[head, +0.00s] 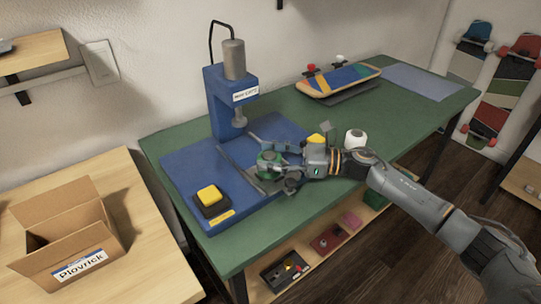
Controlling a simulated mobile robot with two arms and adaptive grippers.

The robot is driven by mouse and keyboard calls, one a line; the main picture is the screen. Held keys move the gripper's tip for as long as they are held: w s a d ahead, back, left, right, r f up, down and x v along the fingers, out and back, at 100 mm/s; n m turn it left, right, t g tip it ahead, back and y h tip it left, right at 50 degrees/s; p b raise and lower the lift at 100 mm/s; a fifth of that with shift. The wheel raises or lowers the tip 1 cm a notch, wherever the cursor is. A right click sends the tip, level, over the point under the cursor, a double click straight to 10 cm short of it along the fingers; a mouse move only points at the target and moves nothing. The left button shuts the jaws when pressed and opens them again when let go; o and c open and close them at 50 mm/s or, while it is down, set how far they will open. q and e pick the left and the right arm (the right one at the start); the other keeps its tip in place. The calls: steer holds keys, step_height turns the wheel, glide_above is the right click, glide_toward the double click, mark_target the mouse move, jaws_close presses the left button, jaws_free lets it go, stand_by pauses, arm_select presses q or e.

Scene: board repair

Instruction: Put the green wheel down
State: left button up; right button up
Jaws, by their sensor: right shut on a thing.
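The green wheel (266,156) is between the fingers of my right gripper (268,164), which is shut on it. The gripper reaches in from the right, over the blue base (190,165) of the press. The wheel is partly covered by the fingers. I cannot tell whether it touches the base. My left gripper is not in view.
The blue press (222,95) stands behind, with a yellow button (209,195) at the front. A white wheel (355,138) stands on the green bench (420,110) behind my right arm. A skateboard deck (340,80) lies farther back. An open carton (65,235) is at left.

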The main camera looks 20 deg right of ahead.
steer(key=o, duration=1.3)
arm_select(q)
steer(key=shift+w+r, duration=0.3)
arm_select(e)
steer(key=shift+s+d+f, duration=0.1)
steer(key=shift+s+d, duration=0.1)
steer(key=shift+d, duration=0.3)
steer(key=b+v, duration=0.1)
steer(key=v, duration=0.8)
steer(key=shift+s+d, duration=0.15)
steer(key=shift+d, duration=0.2)
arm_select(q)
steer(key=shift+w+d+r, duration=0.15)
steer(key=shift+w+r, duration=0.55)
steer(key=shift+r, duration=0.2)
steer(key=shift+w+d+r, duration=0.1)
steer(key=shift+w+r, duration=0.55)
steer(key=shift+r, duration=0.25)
arm_select(e)
steer(key=shift+s+d, duration=0.3)
steer(key=shift+d, duration=0.25)
